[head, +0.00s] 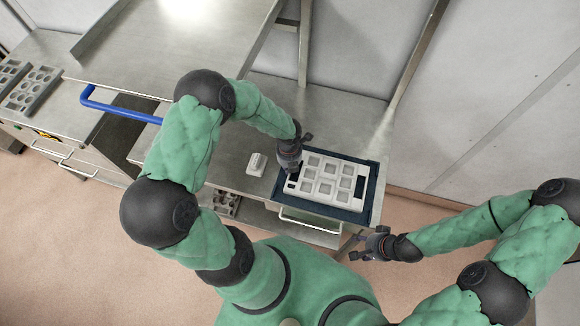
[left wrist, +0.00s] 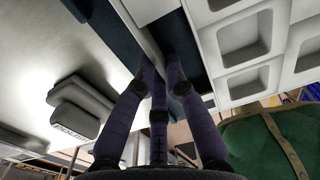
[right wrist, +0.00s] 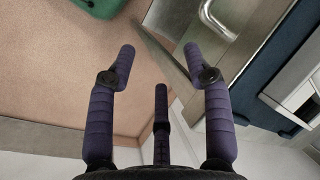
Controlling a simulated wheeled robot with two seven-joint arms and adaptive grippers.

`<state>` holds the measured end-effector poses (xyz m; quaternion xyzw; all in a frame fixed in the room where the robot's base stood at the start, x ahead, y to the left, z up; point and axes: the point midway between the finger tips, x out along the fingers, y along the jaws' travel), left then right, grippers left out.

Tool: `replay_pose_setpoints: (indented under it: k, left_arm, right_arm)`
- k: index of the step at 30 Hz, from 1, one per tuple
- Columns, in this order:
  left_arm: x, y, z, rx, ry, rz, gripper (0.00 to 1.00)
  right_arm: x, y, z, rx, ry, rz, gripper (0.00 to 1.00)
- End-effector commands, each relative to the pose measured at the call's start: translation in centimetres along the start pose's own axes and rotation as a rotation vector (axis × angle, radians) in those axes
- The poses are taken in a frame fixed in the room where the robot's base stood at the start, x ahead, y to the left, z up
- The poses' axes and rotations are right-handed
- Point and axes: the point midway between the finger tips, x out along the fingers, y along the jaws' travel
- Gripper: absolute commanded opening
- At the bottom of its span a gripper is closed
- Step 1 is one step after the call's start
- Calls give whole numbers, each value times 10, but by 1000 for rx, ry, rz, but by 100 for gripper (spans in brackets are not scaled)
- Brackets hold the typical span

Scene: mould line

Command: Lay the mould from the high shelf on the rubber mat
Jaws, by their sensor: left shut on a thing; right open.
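The mould (head: 326,180), a pale tray with several square recesses, lies on the dark blue rubber mat (head: 352,212) on the metal bench. Dark mat shows around its edges. My left gripper (head: 290,166) is shut on the mould's left rim; in the left wrist view its fingers (left wrist: 160,75) straddle the mould wall (left wrist: 150,20). My right gripper (head: 372,245) is open and empty in front of the bench's front right corner. In the right wrist view its fingers (right wrist: 163,70) are spread with nothing between them, and the mat (right wrist: 265,70) shows at right.
A small pale block (head: 257,164) stands on the bench left of the mat. A raised metal shelf (head: 170,45) is at upper left, with a blue handle (head: 115,108) below. A diagonal metal post (head: 415,55) rises behind.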

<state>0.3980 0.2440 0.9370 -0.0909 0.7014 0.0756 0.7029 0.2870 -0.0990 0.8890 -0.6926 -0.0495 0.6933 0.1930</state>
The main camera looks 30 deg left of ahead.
Motion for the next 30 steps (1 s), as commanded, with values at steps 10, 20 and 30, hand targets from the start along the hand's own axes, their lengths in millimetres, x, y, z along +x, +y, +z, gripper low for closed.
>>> replay_pose_setpoints:
  k: [10, 20, 30]
  left_arm:
    - [3, 0, 0, 0, 0, 0, 36]
    - [-6, 0, 1, 1, -2, 0, 36]
    - [-69, 0, 2, 1, -5, 0, 36]
  right_arm:
    - [2, 1, 0, 0, 0, 0, 51]
    - [-1, 0, 0, 0, 0, 0, 51]
    - [-10, -4, 0, 0, 0, 0, 51]
